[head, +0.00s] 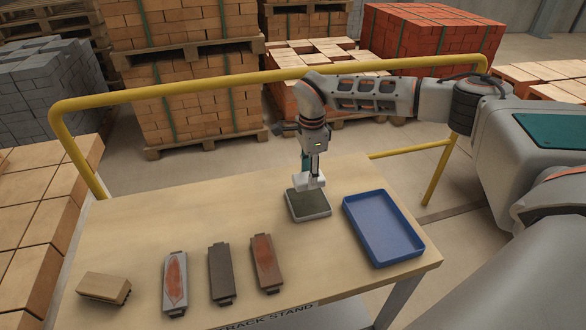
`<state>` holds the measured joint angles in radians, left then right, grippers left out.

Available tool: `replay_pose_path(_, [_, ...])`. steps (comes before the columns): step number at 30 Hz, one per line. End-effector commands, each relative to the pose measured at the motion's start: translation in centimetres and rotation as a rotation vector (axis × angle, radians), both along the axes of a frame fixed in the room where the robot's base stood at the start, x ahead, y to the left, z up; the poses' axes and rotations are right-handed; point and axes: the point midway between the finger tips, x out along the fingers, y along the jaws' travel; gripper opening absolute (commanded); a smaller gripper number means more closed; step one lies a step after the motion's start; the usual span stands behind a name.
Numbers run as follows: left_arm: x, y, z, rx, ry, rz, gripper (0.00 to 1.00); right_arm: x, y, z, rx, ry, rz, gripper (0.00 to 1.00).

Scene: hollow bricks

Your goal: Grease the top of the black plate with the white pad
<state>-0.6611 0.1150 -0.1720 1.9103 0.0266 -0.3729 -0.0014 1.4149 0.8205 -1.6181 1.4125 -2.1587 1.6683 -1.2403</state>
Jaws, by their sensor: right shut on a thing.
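The black plate (221,273) lies flat on the table between two other plates. Its dark top looks plain and bare. My right gripper (314,171) points down over the table's back middle and is shut on the white pad (311,183). The pad is at the rear part of a square, light-rimmed dish (309,215) with a dark green surface. I cannot tell whether the pad touches that surface. The pad is behind and to the right of the black plate, well apart from it. My left gripper is not in view.
A grey plate with a red patch (175,280) and a reddish-brown plate (265,262) flank the black plate. A wooden brush (103,288) lies at front left. A blue tray (383,228) is at right. A yellow rail (230,82) runs behind the table (150,226).

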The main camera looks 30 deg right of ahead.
Motion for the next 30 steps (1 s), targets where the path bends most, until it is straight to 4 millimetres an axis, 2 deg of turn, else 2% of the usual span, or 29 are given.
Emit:
replay_pose_path(8, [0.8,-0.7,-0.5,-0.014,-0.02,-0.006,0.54,0.0,-0.1,-1.3,0.001,-0.001,-0.006,0.2])
replay_pose_path(15, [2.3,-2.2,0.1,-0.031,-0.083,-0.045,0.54,0.0,0.0,-3.5,0.001,0.0,-0.005,0.2])
replay_pose_path(24, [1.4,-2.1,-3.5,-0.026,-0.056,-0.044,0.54,0.0,0.0,-5.8,0.001,0.0,-0.004,0.2])
replay_pose_path(30, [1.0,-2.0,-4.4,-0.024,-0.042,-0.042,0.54,0.0,0.0,-6.1,0.001,0.0,-0.004,0.2])
